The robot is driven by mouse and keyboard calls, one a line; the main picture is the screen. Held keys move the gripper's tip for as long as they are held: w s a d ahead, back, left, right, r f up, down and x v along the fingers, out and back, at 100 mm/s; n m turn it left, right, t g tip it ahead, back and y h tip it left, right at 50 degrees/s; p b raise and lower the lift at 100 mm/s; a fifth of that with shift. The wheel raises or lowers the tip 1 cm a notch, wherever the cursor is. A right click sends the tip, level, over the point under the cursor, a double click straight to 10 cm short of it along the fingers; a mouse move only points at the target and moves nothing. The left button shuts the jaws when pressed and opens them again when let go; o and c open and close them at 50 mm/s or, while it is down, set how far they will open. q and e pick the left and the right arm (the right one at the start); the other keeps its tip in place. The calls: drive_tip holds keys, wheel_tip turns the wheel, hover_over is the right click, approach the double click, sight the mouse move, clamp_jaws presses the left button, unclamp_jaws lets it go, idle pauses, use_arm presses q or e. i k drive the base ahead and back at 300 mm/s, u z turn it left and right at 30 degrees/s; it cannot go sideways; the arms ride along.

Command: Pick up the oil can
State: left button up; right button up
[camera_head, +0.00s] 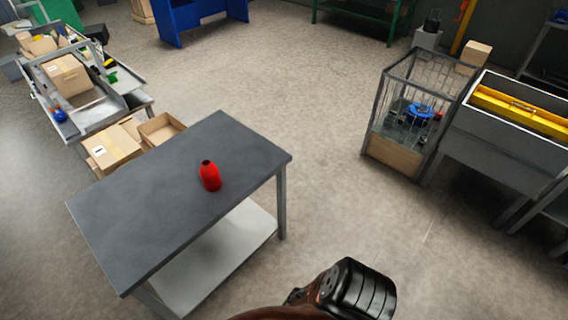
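A red can-like bottle (210,177) with a dark top stands upright on a dark grey table (150,200). It is the only thing on that tabletop and seems to be the oil can. A dark, rounded part of my arm shows at the bottom of the view, right of the table and apart from it. Neither of my grippers is in view.
Cardboard boxes (113,146) lie beyond the table's left end. A cluttered grey bench (95,112) stands at the back left. A wire cage (376,120) and a grey cabinet with a yellow toolbox (520,108) stand at the right. The middle floor is clear.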

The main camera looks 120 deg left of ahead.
sight(208, 173)
drive_tip(key=u, duration=0.15)
drive_tip(key=k, duration=0.1)
drive_tip(key=u, duration=4.25)
